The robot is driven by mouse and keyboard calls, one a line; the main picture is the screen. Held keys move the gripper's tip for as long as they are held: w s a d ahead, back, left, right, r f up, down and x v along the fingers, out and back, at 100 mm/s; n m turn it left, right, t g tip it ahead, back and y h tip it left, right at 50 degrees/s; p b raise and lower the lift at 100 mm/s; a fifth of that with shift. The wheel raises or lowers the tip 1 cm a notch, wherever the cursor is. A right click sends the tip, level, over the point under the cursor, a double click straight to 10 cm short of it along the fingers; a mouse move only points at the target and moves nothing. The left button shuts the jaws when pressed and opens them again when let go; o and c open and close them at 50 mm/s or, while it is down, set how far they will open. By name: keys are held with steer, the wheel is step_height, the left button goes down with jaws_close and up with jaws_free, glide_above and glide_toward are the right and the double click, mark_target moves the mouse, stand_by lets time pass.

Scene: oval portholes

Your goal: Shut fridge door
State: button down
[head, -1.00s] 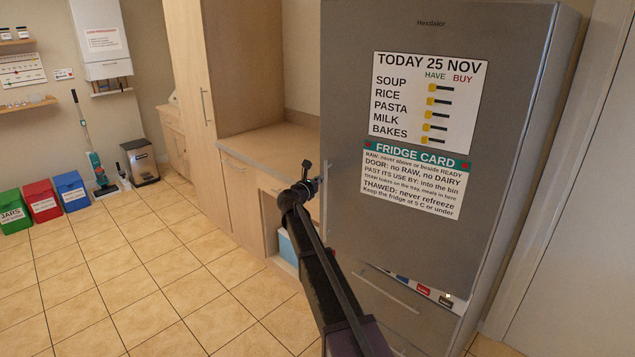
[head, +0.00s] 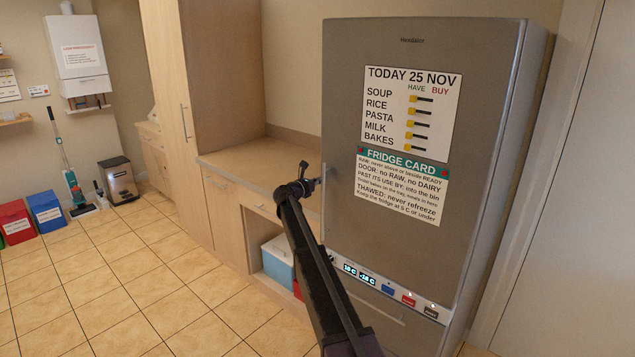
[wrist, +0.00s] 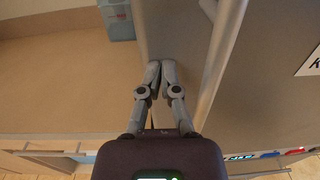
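The grey fridge door (head: 345,100) fills the right middle of the head view, with a list and a fridge card on its front. It looks flush or nearly flush with the fridge body (head: 515,130); I cannot tell whether a small gap remains. The lit display strip (head: 375,283) shows below it. My gripper (head: 303,186) is at the door's left edge, about mid-height. In the wrist view, my gripper (wrist: 161,66) has its fingertips together with nothing visible between them, just left of the long door handle (wrist: 222,65). Whether it touches the door is unclear.
A wooden counter (head: 250,165) and a tall cupboard (head: 165,90) stand left of the fridge. A blue box (head: 277,262) sits in the open space under the counter. A pale door (head: 565,200) is at the right. The tiled floor (head: 130,290) at the left is clear.

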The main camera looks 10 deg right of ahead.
steer(key=shift+w+d+r, duration=0.2)
steer(key=shift+w+d, duration=0.2)
steer(key=shift+w, duration=0.1)
steer(key=v, duration=1.5)
steer(key=shift+s+d+f, duration=0.2)
steer(key=shift+s, duration=0.25)
steer(key=s+d+f+m+g+y, duration=0.35)
steer(key=s+f+m, duration=0.25)
steer(key=s, duration=0.6)
steer(key=s+d+f+m+g+y, duration=0.2)
steer(key=s+d+f+m+g, duration=0.15)
steer(key=s+f+m, duration=0.55)
steer(key=s+a+f+m+g+y, duration=0.1)
steer(key=s+a+m+y, duration=0.1)
steer(key=s, duration=0.7)
steer(key=s+a+f+m+g+y, duration=0.1)
steer(key=s+m+y, duration=0.3)
steer(key=s, duration=0.5)
steer(key=s+a+f+m+g+y, duration=0.1)
steer(key=s+a+m+y, duration=0.2)
steer(key=s, duration=0.7)
steer(key=shift+f+m, duration=0.3)
steer(key=shift+m, duration=0.1)
